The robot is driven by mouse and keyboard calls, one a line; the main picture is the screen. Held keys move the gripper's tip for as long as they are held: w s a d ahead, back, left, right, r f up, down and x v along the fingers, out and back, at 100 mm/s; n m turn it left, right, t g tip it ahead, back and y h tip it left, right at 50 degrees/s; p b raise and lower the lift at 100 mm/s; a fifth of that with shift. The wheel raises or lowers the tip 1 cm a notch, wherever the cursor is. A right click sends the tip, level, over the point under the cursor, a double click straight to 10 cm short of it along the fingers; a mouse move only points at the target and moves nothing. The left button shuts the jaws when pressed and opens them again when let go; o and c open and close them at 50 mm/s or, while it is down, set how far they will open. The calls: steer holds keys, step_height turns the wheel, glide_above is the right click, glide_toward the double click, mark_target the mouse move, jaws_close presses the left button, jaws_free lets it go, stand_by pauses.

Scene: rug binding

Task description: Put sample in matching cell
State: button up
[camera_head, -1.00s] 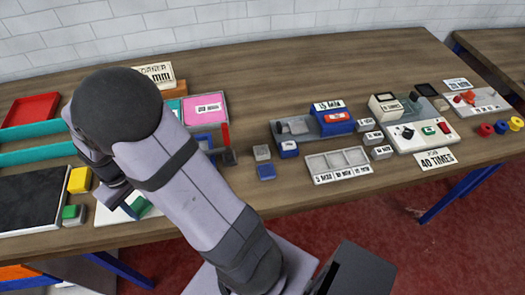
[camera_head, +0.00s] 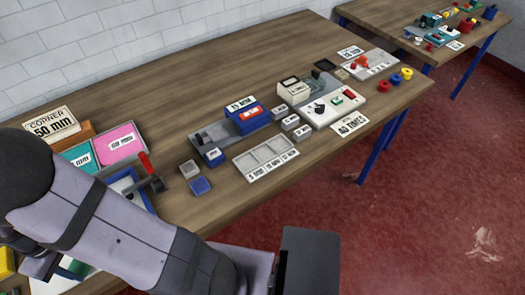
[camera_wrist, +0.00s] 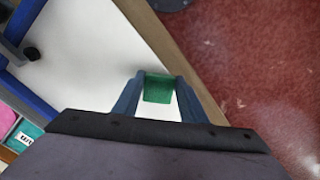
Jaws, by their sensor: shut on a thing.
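My gripper (camera_wrist: 158,84) is shut on a small green sample (camera_wrist: 158,94) in the wrist view, one finger on each side of it. It is over a white board (camera_wrist: 85,70) near the table's front edge; the height above it is hard to tell. In the head view my arm hides most of the gripper, and a bit of green (camera_head: 76,268) shows at lower left, probably the same sample. A grey three-cell tray (camera_head: 277,172) with a label strip along its front stands mid-table; its cells look empty. Teal (camera_head: 82,160) and pink (camera_head: 119,140) labelled compartments stand at left.
A red-handled lever (camera_head: 147,165) stands between the white board and the tray. Bare wood lies along the back.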

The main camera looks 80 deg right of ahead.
steer(key=s+d+m, duration=0.1)
steer(key=d+m, duration=0.1)
steer(key=d, duration=0.2)
steer(key=s+d+r+m, duration=0.1)
steer(key=s+d+m, duration=0.1)
steer(key=d+m, duration=0.1)
steer(key=s+d+r+m, duration=0.1)
steer(key=s+d+m, duration=0.1)
steer(key=d, duration=0.3)
steer(key=shift+s+d+m+p, duration=0.15)
steer(key=shift+d+m+p, duration=0.15)
steer(key=shift+m, duration=0.1)
steer(key=s+d+r+m, duration=0.2)
steer(key=s+d+m, duration=0.6)
steer(key=d, duration=0.4)
steer(key=s+d+r+m, duration=0.2)
steer(key=s+d+m, duration=0.4)
steer(key=s+d, duration=0.5)
steer(key=s+d+r+m, duration=0.2)
steer(key=s+d+m, duration=0.3)
steer(key=s+d, duration=1.05)
steer(key=shift+s+a+f+p, duration=0.25)
steer(key=shift+f+p, duration=0.2)
steer(key=shift+f, duration=1.15)
steer(key=shift+s+a+f+p, duration=0.15)
steer(key=shift+s+f+p, duration=0.25)
steer(key=shift+f, duration=1.2)
steer(key=shift+s+a+f+p, duration=0.25)
steer(key=shift+f+p, duration=0.2)
steer(key=shift+f, duration=1.15)
